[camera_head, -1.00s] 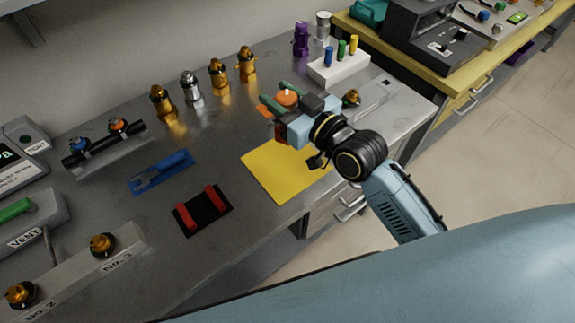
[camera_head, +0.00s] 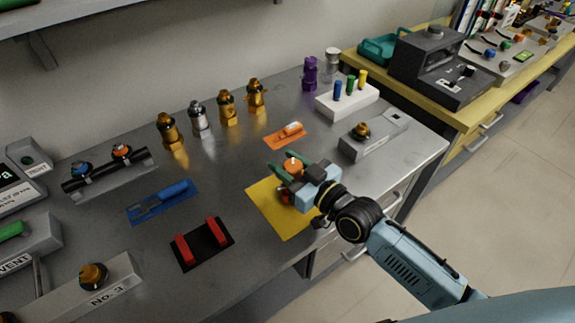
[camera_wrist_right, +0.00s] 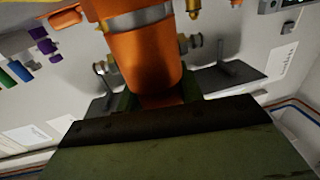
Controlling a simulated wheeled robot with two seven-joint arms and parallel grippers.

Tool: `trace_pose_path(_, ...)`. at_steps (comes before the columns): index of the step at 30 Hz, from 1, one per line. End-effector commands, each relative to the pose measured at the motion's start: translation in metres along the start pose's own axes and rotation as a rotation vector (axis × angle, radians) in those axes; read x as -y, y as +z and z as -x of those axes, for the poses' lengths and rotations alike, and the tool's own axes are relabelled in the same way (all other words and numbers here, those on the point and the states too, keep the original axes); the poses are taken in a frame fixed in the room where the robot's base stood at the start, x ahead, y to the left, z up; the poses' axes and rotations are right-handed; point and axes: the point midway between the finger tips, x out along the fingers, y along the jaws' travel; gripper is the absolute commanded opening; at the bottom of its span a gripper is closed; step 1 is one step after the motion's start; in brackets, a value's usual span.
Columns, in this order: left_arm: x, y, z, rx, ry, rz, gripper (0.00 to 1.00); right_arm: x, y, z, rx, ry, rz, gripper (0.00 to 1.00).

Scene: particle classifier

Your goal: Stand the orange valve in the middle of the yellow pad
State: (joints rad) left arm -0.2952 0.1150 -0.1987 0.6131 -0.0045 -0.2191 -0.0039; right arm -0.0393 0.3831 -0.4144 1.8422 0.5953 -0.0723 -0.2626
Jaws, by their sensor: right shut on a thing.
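The orange valve (camera_head: 293,164) is between the green fingers of my right gripper (camera_head: 290,172), which is shut on it. In the head view it looks roughly upright over the yellow pad (camera_head: 284,224), toward the pad's back right part. I cannot tell whether its base touches the pad, because the gripper hides part of it. In the right wrist view the valve's orange body (camera_wrist_right: 145,58) with a grey band fills the space at the fingers. My left gripper is not in view.
Behind the pad lies an orange mat (camera_head: 273,139) with an orange-and-white item. A grey block with a brass fitting (camera_head: 360,131) stands to the right. A black mat with red bars (camera_head: 202,245) and a blue mat (camera_head: 135,215) lie left. Several brass and silver valves stand at the back.

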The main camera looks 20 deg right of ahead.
Motion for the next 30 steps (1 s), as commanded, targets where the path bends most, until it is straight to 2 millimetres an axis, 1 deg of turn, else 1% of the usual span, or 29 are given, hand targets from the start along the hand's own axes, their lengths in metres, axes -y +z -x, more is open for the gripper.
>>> trace_pose_path(1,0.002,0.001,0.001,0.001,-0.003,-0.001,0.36,0.0,-0.004,-0.001,-0.007,0.0,0.001,0.0)
trace_pose_path(3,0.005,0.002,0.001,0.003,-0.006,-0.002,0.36,0.0,-0.004,-0.001,-0.007,0.0,0.001,0.0)
trace_pose_path(8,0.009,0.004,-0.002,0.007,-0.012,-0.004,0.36,0.0,0.0,-0.001,-0.006,0.0,0.0,0.0)
trace_pose_path(9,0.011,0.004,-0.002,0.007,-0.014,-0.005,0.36,0.0,0.003,0.0,-0.001,0.0,-0.001,0.38)
trace_pose_path(14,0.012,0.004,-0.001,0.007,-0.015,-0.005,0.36,0.0,0.002,0.0,-0.001,0.0,-0.001,0.59)
trace_pose_path(21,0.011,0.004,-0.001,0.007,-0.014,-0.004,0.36,0.0,0.002,0.0,-0.001,0.0,-0.001,0.59)
trace_pose_path(25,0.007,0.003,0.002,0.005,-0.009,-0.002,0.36,0.0,-0.003,0.002,0.0,0.0,0.0,0.59)
trace_pose_path(29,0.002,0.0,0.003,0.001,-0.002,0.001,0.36,0.0,-0.001,0.021,0.003,0.0,-0.001,0.59)
trace_pose_path(30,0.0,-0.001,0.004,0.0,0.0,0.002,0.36,0.001,-0.001,0.029,0.004,-0.001,-0.001,0.59)
